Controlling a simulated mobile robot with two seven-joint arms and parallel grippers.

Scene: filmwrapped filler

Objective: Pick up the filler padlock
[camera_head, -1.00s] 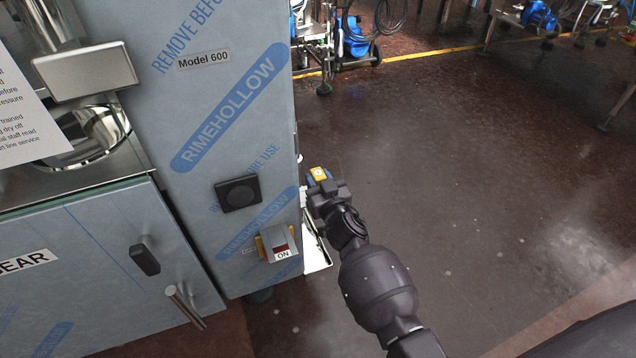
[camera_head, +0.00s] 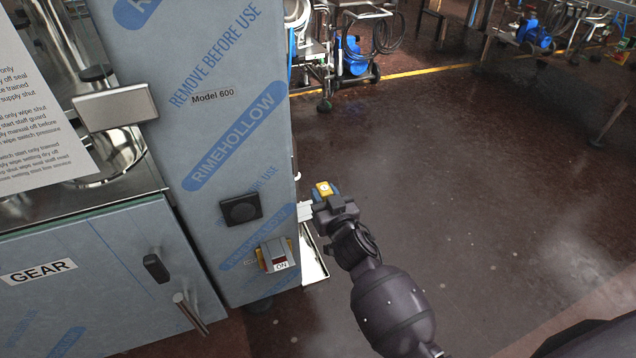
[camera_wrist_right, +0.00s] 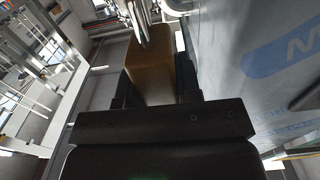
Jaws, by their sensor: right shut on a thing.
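The padlock (camera_head: 324,188) shows in the head view as a small yellow block with a white mark and blue beside it. It is just right of the side of the film-wrapped filler (camera_head: 235,150). My right gripper (camera_head: 329,200) is shut on it. In the right wrist view the padlock's brass-brown body (camera_wrist_right: 153,78) is between the dark fingers, with its steel shackle pointing up. I cannot tell whether the shackle is free of other metal parts. My left gripper is not in view.
Wheeled equipment (camera_head: 350,50) stands behind. The brown floor (camera_head: 480,180) to the right is clear.

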